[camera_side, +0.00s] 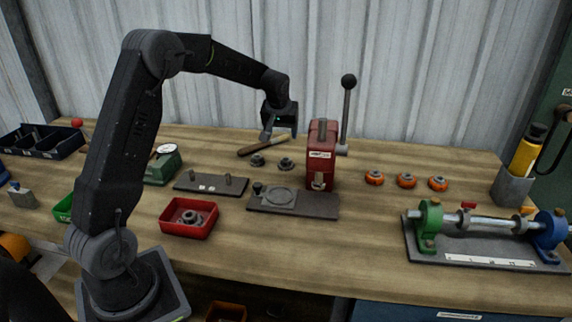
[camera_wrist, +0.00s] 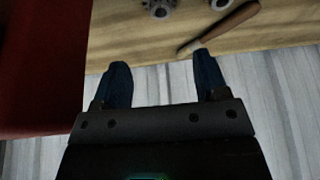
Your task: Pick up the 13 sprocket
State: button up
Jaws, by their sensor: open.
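Two dark toothed sprockets lie on the wooden bench behind the press plate, a left one (camera_side: 257,159) and a right one (camera_side: 286,164). No number can be read on either, so I cannot tell which is the 13. Two sprockets also show at the top edge of the wrist view, one near the middle (camera_wrist: 160,8) and one further right (camera_wrist: 221,4), both partly cut off. My gripper (camera_side: 280,135) is above the bench's back part, above and behind the sprockets. Its fingers (camera_wrist: 162,62) are apart with nothing between them.
A red lever press (camera_side: 321,155) stands right of the sprockets; red fills the wrist view's left side (camera_wrist: 40,70). A wooden-handled tool (camera_side: 263,146) lies behind the sprockets. A red bin (camera_side: 174,226) holds dark parts. A pin plate (camera_side: 200,186) is at left. Orange-rimmed parts (camera_side: 406,180) sit right.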

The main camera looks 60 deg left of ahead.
send_over(286, 158)
jog(key=s+d, duration=0.2)
jog(key=s, duration=0.1)
jog(key=f, duration=0.8)
jog(key=shift+w+d, duration=0.2)
jog(key=shift+x, duration=2.95)
jog(key=shift+w+d, duration=0.1)
jog(key=shift+c, duration=0.2)
jog(key=c, duration=0.6)
